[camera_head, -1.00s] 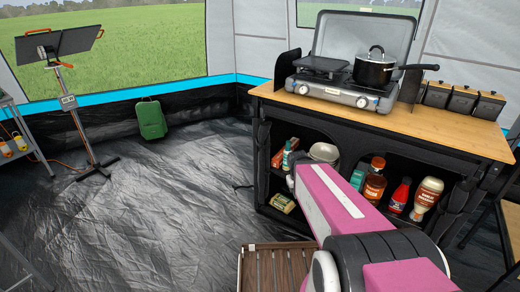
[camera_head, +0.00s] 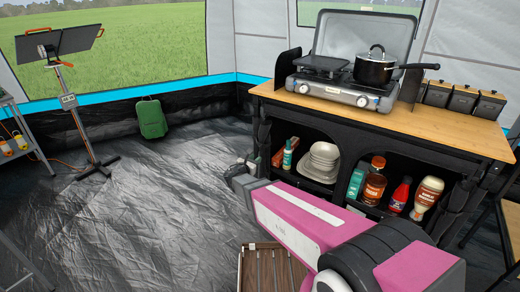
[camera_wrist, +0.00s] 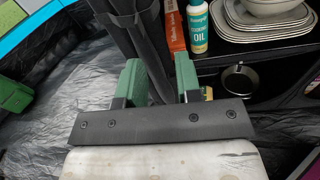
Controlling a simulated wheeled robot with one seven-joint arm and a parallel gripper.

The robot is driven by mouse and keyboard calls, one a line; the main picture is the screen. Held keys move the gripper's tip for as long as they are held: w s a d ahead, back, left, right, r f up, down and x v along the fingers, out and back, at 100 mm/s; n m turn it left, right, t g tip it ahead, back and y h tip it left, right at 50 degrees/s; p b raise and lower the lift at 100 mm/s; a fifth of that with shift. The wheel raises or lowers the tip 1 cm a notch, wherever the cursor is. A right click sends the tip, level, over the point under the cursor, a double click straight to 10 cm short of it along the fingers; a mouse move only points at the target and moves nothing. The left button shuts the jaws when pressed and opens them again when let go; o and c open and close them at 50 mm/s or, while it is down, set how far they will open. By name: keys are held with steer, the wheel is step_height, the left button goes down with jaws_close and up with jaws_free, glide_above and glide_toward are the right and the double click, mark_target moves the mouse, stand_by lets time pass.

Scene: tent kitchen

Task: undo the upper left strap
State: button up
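The black cabinet (camera_head: 340,125) has a rolled-up black fabric door (camera_head: 264,138) hanging along its left front edge. The same roll shows in the wrist view (camera_wrist: 140,38), running down behind and between my fingers. No separate strap can be made out on it. My gripper (camera_wrist: 160,78) has two green fingers set well apart, with the dark roll in the gap and beyond it. I cannot tell whether they touch it. In the head view my gripper (camera_head: 243,172) is beside the roll's lower part, partly hidden by my own wrist.
On the shelves are a cooking oil bottle (camera_wrist: 196,27), stacked plates (camera_wrist: 262,20), a pan (camera_wrist: 238,80) and sauce bottles (camera_head: 374,182). A stove (camera_head: 338,90) with a pot (camera_head: 375,68) stands on the wooden top (camera_head: 430,125).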

mark_target(260, 148)
steer(key=shift+n+t, duration=0.5)
steer(key=shift+n, duration=0.4)
steer(key=x, duration=0.3)
steer(key=a+x, duration=0.1)
steer(key=x, duration=0.2)
steer(key=w+a+x, duration=0.1)
steer(key=x, duration=0.3)
steer(key=shift+w, duration=0.15)
steer(key=shift+c, duration=0.3)
jaws_close()
